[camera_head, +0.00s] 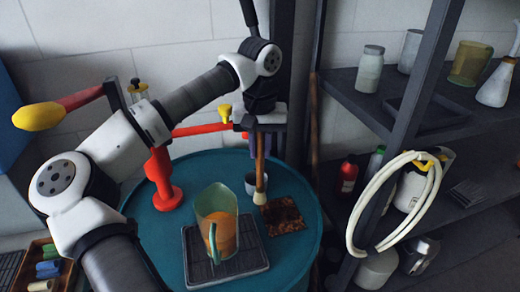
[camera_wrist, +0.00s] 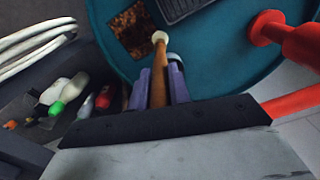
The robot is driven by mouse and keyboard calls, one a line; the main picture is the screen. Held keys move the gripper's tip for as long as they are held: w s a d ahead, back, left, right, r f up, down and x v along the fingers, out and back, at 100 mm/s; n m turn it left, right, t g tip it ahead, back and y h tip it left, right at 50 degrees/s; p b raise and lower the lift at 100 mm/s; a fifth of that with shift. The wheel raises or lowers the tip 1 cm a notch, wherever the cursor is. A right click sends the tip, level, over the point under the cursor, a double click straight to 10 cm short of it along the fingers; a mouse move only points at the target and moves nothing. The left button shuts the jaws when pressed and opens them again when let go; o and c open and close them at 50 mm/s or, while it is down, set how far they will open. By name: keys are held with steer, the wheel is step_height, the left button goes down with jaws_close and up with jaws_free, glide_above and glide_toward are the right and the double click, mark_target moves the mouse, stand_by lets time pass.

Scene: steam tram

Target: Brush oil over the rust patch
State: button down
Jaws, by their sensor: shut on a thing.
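My gripper (camera_head: 258,132) is shut on the wooden handle of a brush (camera_head: 260,170), which hangs upright with its pale bristles down. In the wrist view, purple fingers (camera_wrist: 160,88) sit on both sides of the handle (camera_wrist: 158,78). The rust patch (camera_head: 285,215) is a brown, mottled square on the teal round top. It also shows in the wrist view (camera_wrist: 132,30). A clear jug (camera_head: 217,212) with orange oil stands on a dark tray (camera_head: 255,268), left of the patch.
A small grey cup (camera_head: 250,184) stands close behind the brush. A red stand (camera_head: 162,185) rises at the back left of the teal top (camera_head: 160,240). A dark shelf (camera_head: 440,125) with jars and a hanging white hose loop (camera_head: 358,215) borders the right side.

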steer(key=shift+r, duration=0.65)
steer(key=shift+r+p, duration=1.3)
steer(key=shift+r, duration=0.45)
steer(key=shift+f, duration=0.1)
